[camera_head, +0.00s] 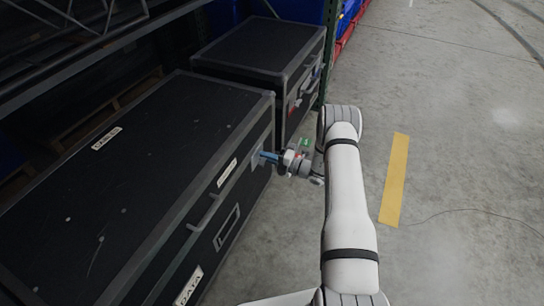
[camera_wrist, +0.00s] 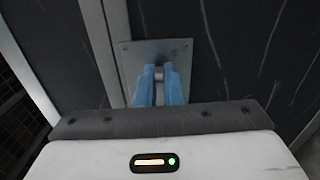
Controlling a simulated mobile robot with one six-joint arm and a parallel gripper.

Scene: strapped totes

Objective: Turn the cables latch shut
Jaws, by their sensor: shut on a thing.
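A large black case with metal edges (camera_head: 120,185) stands on the left. A metal latch plate (camera_head: 255,160) is on its side face near the far end. The plate also shows in the wrist view (camera_wrist: 133,62), flat on the dark case wall. My gripper (camera_head: 262,155) has its blue fingers at this plate. In the wrist view the fingers (camera_wrist: 158,74) are closed around a small grey latch piece (camera_wrist: 158,71), which they mostly hide. I cannot tell how far the latch is turned.
A second black case (camera_head: 258,50) stands behind, with red parts on its side. Handles (camera_head: 206,214) and a "DATA" label (camera_head: 188,287) are on the near case's side. A green rack post (camera_head: 328,50) rises behind. Concrete floor with a yellow stripe (camera_head: 394,180) is open at right.

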